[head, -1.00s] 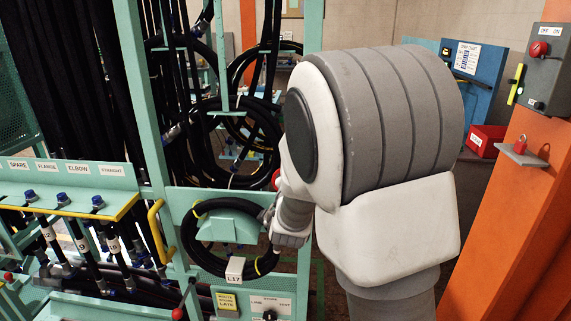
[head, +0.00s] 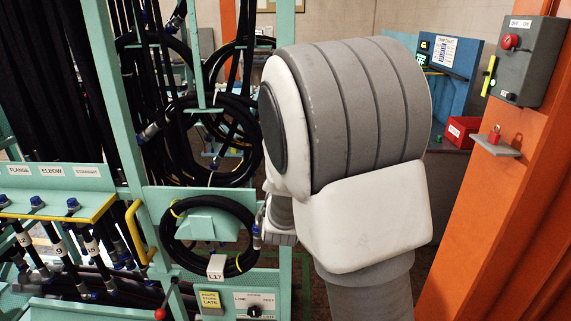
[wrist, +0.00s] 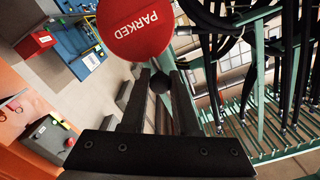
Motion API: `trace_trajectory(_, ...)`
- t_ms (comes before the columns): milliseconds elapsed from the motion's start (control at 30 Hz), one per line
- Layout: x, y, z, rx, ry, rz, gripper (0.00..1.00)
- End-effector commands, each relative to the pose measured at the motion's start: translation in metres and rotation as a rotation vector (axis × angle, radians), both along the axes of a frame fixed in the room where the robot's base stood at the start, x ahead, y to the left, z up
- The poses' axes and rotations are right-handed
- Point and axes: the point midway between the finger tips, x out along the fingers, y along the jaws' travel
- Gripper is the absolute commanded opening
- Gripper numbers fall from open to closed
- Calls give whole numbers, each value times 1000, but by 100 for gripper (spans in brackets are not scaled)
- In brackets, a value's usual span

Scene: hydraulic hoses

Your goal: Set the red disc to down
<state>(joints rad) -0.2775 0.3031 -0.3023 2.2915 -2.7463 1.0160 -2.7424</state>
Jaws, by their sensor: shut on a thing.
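The red disc (wrist: 138,24), lettered PARKED, fills the top middle of the wrist view, with its upper part cut off by the frame edge. A small dark round knob (wrist: 159,83) shows just below the disc, between my fingers. My gripper (wrist: 160,76) is shut on this knob, one dark finger on each side. How the knob joins the disc is not clear. In the head view my large grey and white arm blocks the middle, and the disc and my fingertips are hidden behind it.
A coiled black hose tagged L17 (head: 216,267) hangs left of my arm. A yellow handle (head: 138,232) and a labelled hose rack (head: 60,204) stand further left. An orange post (head: 490,215) with a grey switch box (head: 528,62) and a padlock shelf (head: 497,146) stands at right.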

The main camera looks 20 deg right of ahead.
Motion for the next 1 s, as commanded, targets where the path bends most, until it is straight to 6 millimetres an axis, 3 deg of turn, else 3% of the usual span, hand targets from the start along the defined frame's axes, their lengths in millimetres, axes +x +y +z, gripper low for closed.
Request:
trace_trajectory(167,0,-2,0,-1,-2,-5,0)
trace_trajectory(200,0,-2,0,-1,-1,-5,30)
trace_trajectory(367,0,-2,0,1,-1,-4,58)
trace_trajectory(1000,2,2,0,1,0,-3,58)
